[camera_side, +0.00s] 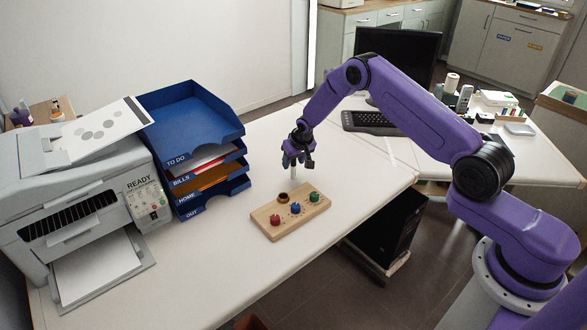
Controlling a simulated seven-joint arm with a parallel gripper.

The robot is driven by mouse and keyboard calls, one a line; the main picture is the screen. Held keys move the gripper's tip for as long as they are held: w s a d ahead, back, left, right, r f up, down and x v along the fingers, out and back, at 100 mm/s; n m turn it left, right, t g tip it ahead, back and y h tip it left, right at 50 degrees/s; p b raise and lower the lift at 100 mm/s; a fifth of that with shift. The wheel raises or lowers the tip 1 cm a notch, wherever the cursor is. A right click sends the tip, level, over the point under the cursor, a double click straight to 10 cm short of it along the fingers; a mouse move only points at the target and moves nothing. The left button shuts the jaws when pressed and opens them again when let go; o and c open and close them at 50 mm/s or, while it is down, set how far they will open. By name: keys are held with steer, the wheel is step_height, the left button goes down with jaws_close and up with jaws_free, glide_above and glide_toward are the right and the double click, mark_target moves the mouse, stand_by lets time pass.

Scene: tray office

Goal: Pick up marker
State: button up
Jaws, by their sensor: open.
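My gripper (298,163) points down over the white desk, just behind a wooden block, with its jaws open. A small pale upright stick (293,173) shows right below the fingers. It may be the marker, but it is too small to be sure. I cannot tell whether it is between the fingers or behind them. The wooden block (262,226) lies on the desk in front of the gripper. It carries a red piece (275,219), a blue piece (295,208), a green piece (314,197) and a dark brown ring (283,198).
A blue stacked letter tray (190,110) stands left of the gripper, beside a grey printer (85,185). A monitor (398,57), a keyboard (370,123) and small office items are at the back right. The desk in front of the block is clear.

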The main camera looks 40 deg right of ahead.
mark_target(292, 165)
steer(key=shift+x, duration=1.9)
jaws_close()
steer(key=shift+r, duration=0.1)
